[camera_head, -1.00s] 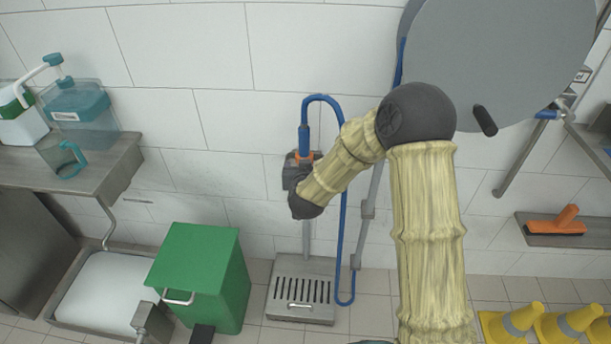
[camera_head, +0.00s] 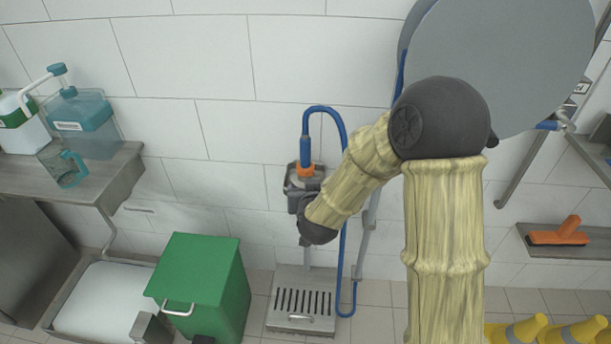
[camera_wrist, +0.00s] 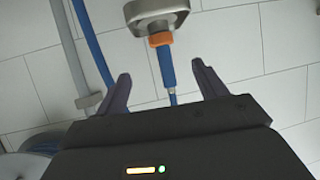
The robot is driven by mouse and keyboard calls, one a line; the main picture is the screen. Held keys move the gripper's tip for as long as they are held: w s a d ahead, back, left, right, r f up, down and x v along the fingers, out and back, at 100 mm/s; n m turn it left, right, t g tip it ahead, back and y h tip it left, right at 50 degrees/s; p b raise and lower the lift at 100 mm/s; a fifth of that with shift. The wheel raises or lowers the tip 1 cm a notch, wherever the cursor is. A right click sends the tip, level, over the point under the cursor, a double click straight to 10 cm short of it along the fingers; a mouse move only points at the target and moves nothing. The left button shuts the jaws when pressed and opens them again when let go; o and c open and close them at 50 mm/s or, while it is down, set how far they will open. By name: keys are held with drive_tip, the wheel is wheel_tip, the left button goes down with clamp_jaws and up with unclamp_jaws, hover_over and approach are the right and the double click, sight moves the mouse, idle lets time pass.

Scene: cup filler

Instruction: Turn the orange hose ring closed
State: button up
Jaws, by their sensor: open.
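The orange hose ring (camera_head: 307,169) sits at the lower end of the blue hose nozzle (camera_head: 305,150), at a grey wall holder (camera_head: 292,178). In the wrist view the orange ring (camera_wrist: 160,39) lies beyond my fingers, between the grey holder (camera_wrist: 155,14) and the blue nozzle (camera_wrist: 167,68). My gripper (camera_wrist: 162,83) is open and empty. Its two dark fingers stand to either side of the blue nozzle, apart from the ring. In the head view my forearm ends just below and right of the holder, and the fingers are hidden there.
The blue hose (camera_head: 341,240) loops down the wall beside a grey pipe (camera_head: 366,235). A green bin (camera_head: 200,280) and a floor drain box (camera_head: 300,325) stand below. A steel shelf (camera_head: 110,170) with teal containers is at left. Yellow cones (camera_head: 520,330) are at lower right.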

drive_tip(key=s+d+m+g+h, duration=0.1)
drive_tip(key=s+d+g, duration=0.8)
drive_tip(key=s+d, duration=0.9)
drive_tip(key=s, duration=0.3)
drive_tip(key=shift+d+r+g+h, duration=0.25)
drive_tip(key=shift+d+g+h, duration=0.05)
drive_tip(key=shift+g+h, duration=0.1)
